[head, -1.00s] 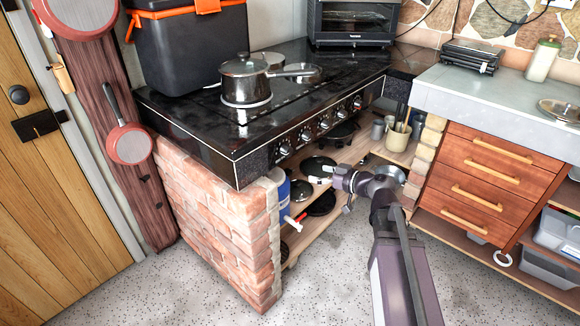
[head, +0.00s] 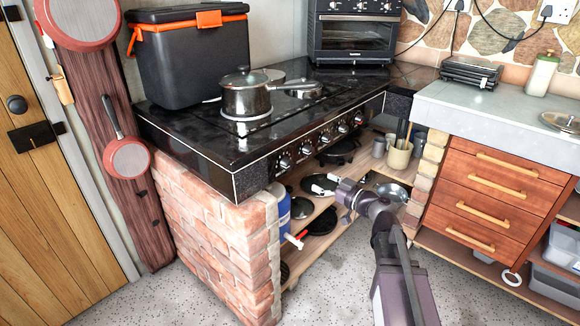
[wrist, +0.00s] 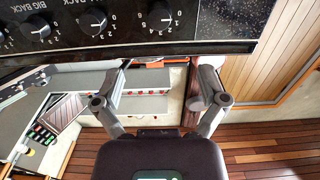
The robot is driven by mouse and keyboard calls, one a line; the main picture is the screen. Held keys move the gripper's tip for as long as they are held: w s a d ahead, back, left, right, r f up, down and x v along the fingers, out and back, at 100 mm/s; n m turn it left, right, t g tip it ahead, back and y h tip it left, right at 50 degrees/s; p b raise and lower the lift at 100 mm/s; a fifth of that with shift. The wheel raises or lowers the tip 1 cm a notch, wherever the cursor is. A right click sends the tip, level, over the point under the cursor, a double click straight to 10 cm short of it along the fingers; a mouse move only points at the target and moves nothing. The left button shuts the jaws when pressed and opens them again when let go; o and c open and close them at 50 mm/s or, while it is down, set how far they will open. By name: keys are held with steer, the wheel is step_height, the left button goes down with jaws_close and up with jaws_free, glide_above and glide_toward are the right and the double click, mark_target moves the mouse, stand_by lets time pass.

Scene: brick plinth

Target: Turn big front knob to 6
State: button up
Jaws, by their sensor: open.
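The row of black stove knobs runs along the front edge of the black cooktop (head: 190,139). The head view shows several knobs, the nearest at the left (head: 284,162); their labels are too small to read there. In the wrist view, a knob labelled BIG BACK (wrist: 35,28), another whose label ends in BACK (wrist: 93,22) and a right-hand knob (wrist: 160,17) lie along the top. The right-hand knob's label is cut off, so I cannot tell which knob is big front. My gripper (head: 325,184) is open and empty, in front of and below the knob row, touching no knob.
A lidded pot (head: 246,98) stands on the cooktop. Below is an open shelf with pans (head: 320,220) and a utensil pot (head: 398,156). A brick plinth (head: 215,225) is at left and wooden drawers (head: 478,205) at right. The speckled floor in front is clear.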

mark_target(290, 166)
steer(key=x, duration=1.3)
steer(key=shift+w+a, duration=0.15)
steer(key=c, duration=1.2)
